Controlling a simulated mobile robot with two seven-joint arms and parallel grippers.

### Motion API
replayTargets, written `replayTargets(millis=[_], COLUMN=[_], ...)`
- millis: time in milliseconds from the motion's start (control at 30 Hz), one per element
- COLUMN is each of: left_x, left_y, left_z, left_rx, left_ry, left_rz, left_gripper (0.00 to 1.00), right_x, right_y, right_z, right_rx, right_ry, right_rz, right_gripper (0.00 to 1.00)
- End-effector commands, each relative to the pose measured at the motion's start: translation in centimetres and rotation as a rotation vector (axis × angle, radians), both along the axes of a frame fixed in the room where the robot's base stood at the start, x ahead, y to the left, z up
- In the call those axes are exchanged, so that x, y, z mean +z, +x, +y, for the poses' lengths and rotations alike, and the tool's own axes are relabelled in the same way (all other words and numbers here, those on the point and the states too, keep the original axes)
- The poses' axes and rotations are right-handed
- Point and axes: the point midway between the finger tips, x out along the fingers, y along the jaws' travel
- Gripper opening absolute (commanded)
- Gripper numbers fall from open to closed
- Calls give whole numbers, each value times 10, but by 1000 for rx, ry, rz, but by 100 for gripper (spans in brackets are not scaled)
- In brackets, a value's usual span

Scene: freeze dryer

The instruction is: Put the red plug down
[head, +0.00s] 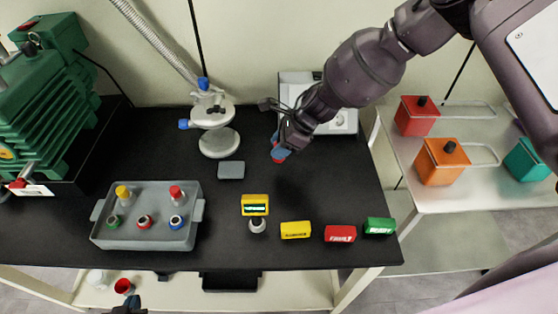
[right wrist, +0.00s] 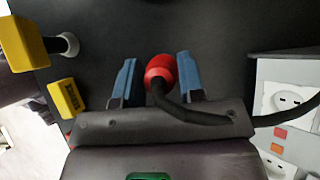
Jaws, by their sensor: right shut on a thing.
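The red plug (head: 278,157) is at the fingertips of my right gripper (head: 283,148), over the black bench top in the head view. In the right wrist view the red plug (right wrist: 160,70) sits between the blue fingers of my right gripper (right wrist: 156,80), with its black cable running off to the right. My right gripper is shut on it. Whether the plug touches the bench is unclear. Only a small part of my left gripper (head: 128,307) shows at the bottom edge of the head view, so its jaws cannot be judged.
A socket box (head: 345,122) stands behind my right gripper; it also shows in the right wrist view (right wrist: 281,135). A grey tray (head: 147,238) with several capped vials is at left. Yellow (head: 296,230), red (head: 340,233) and green (head: 379,226) blocks line the front edge.

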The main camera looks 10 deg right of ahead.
Motion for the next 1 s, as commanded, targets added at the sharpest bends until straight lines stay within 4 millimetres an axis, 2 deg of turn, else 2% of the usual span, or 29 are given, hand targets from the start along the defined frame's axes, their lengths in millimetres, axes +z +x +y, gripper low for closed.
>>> replayTargets(millis=[67,267,567,967,1000], left_x=[-3,-4,-13,-12,-12], left_y=[-1,-1,-2,-2,-1], left_z=[0,0,0,0,0], left_rx=[0,0,-1,-2,-2], left_ry=[0,0,1,2,2], left_rz=[2,3,10,8,8], left_gripper=[0,0,0,0,0], right_x=[-10,-19,-57,-60,-60], right_y=[0,0,0,0,0], right_z=[0,0,0,0,0], right_rx=[-1,0,0,0,0], right_ry=[0,0,0,1,1], right_rz=[1,0,1,0,0], right_gripper=[3,3,3,3,41])
